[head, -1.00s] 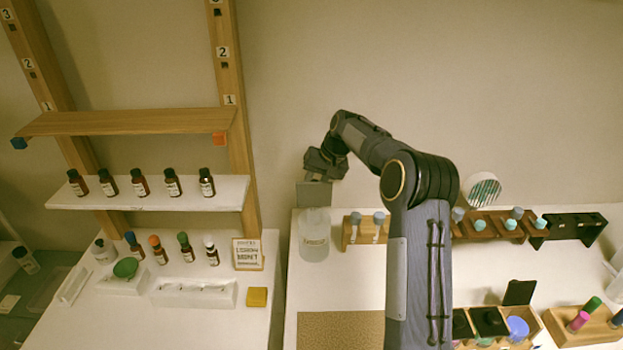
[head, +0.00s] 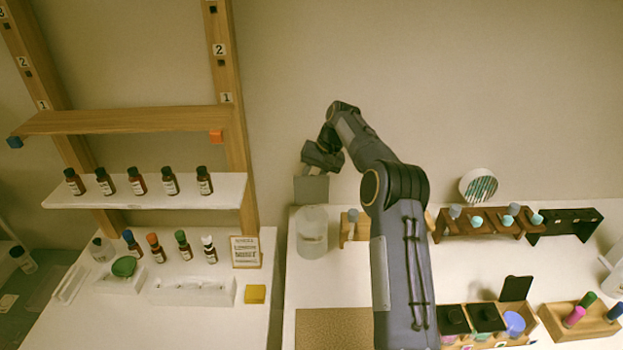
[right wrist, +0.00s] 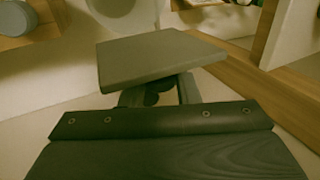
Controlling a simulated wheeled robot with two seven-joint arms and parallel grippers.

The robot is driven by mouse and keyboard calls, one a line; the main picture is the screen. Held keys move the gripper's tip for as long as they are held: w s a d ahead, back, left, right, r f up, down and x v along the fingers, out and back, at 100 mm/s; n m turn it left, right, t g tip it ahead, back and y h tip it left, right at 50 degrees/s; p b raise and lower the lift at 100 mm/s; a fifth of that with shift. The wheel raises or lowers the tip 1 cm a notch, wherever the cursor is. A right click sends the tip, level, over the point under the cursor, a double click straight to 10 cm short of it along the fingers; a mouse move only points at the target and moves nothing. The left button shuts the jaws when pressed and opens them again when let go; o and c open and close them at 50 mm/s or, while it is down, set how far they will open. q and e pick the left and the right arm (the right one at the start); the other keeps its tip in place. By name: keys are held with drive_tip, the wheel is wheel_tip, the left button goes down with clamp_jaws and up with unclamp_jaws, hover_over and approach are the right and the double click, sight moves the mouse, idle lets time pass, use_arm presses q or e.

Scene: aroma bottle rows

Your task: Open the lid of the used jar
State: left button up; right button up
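The used jar (head: 312,240) is a pale translucent jar with a small label, upright at the left end of the right-hand white table. My right gripper (head: 312,188) is above it, pointing down, with a flat grey plate at its tip just over or touching the jar's rim. The plate (right wrist: 160,58) fills the middle of the right wrist view. A pale round shape, perhaps the jar (right wrist: 110,6), is cut off at the top there. My left gripper is not in view.
A wooden shelf (head: 125,120) with dark bottles stands left, across a gap between tables. A small tube rack (head: 345,232) stands close right of the jar. Dark racks (head: 475,228) and a box with black lids (head: 485,320) are further right. A brown mat (head: 335,325) lies in front.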

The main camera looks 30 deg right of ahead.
drive_tip(key=o, duration=0.3)
drive_tip(key=shift+f, duration=0.1)
drive_tip(key=v, duration=0.8)
drive_tip(key=shift+f, duration=0.1)
idle(0.4)
